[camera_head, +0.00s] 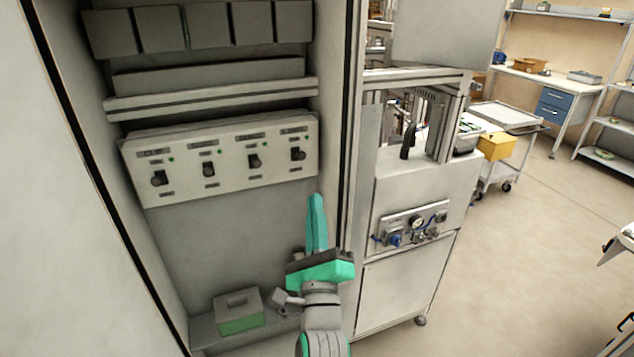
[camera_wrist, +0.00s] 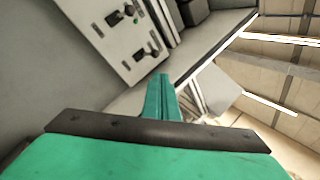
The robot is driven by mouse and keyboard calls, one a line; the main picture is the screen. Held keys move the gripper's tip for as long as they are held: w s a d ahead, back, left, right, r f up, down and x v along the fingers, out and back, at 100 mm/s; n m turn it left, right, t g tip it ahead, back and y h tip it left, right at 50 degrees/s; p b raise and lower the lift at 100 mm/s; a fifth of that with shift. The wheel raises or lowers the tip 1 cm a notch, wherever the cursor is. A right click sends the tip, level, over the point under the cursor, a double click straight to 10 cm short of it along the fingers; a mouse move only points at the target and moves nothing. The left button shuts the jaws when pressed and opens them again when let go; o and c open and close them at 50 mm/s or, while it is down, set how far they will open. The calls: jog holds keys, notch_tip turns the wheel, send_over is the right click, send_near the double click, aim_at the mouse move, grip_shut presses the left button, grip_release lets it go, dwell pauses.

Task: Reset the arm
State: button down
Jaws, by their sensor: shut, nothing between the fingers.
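My gripper (camera_head: 316,205) is green with a dark band and points up, in front of the right side of an open grey cabinet. Its fingers are together with nothing between them; they also show in the wrist view (camera_wrist: 162,84). A pale switch panel (camera_head: 225,190) with several black switches and small green lights is in the cabinet, above and left of the fingertips. Part of the panel (camera_wrist: 88,22) shows in the wrist view, with two switches beyond the fingers. The fingers appear apart from the panel.
A grey and green box (camera_head: 238,312) sits on the cabinet floor, left of my wrist. The cabinet's right edge (camera_head: 350,130) is close to my gripper. A machine with a gauge panel (camera_head: 412,226) stands to the right. Open floor (camera_head: 525,250) lies farther right.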

jog(key=s+d+f+n+g, duration=0.1)
jog(key=s+d+f+n, duration=0.1)
jog(key=s+f+n, duration=0.45)
jog(key=s+d+f+n+g+h, duration=0.1)
jog(key=s+f+n, duration=0.15)
jog(key=f, duration=0.75)
jog(key=s+d+f+n+g, duration=0.1)
jog(key=s+d+f+n, duration=0.1)
jog(key=s+f+n, duration=0.45)
jog(key=s+f+n+g, duration=0.1)
jog(key=s+f+n, duration=0.2)
jog(key=s, duration=0.5)
jog(key=s+a+f+n+g+h, duration=0.1)
jog(key=s+f+n+g, duration=0.1)
jog(key=s+f, duration=0.3)
jog(key=s+f+n+g, duration=0.1)
jog(key=s+f+n, duration=0.3)
jog(key=s, duration=0.8)
jog(key=shift+s+a+n, duration=0.3)
jog(key=shift+s+n, duration=0.1)
jog(key=shift+n, duration=0.15)
jog(key=shift+s, duration=0.1)
